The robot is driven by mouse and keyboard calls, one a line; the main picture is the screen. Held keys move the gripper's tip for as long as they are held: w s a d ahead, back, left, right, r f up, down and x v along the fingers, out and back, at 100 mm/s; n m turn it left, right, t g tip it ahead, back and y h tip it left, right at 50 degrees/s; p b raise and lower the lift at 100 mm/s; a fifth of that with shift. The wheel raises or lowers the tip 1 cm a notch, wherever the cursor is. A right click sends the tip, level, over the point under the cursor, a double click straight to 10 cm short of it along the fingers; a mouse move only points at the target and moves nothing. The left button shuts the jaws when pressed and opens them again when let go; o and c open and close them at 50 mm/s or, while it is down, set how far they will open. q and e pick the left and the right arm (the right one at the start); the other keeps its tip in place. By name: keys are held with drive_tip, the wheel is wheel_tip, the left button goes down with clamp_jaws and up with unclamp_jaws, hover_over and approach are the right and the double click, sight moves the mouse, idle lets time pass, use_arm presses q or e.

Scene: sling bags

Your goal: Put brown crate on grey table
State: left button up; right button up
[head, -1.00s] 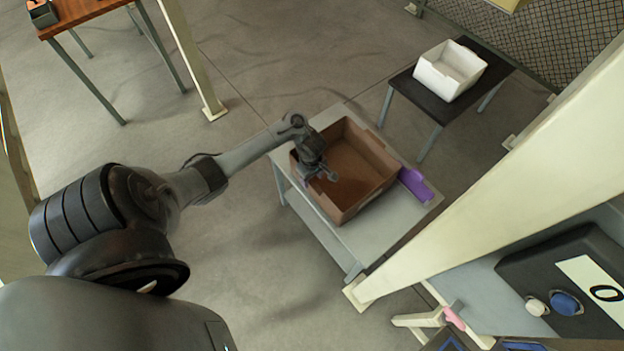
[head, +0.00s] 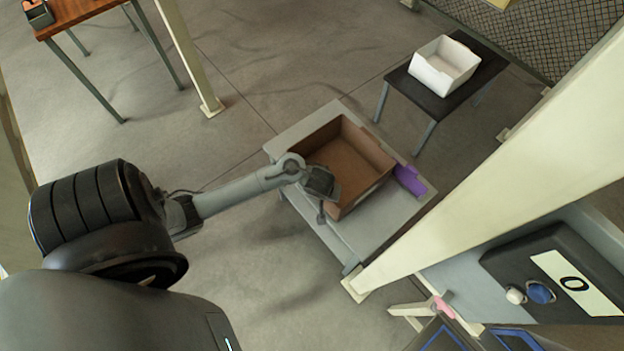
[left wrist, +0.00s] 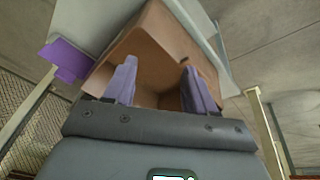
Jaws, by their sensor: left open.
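The brown crate (head: 352,165) stands upright and looks empty on the grey table (head: 300,133), in the middle of the head view. My left gripper (head: 322,208) is at the crate's near-left side, by its wall. In the left wrist view the two fingers of my left gripper (left wrist: 153,85) are spread apart, with the brown crate (left wrist: 165,45) beyond them and nothing between them. I cannot tell whether the fingers touch the crate. My right gripper is in neither view.
A purple object (head: 410,180) lies beside the crate on the table's right side. A white crate (head: 443,66) sits on a dark table (head: 478,82) at the back right. A cream post (head: 520,170) crosses the right side. A wooden table (head: 88,10) stands far left.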

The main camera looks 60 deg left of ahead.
use_arm(q)
drive_tip(key=s+d+r+m+h, duration=0.1)
drive_tip(key=s+d+r+m, duration=0.9)
drive_tip(key=r, duration=0.4)
drive_tip(key=shift+s+d+m+t+h, duration=0.3)
drive_tip(key=shift+s+d+m, duration=0.15)
drive_tip(key=shift+s, duration=0.4)
drive_tip(key=shift+r, duration=0.1)
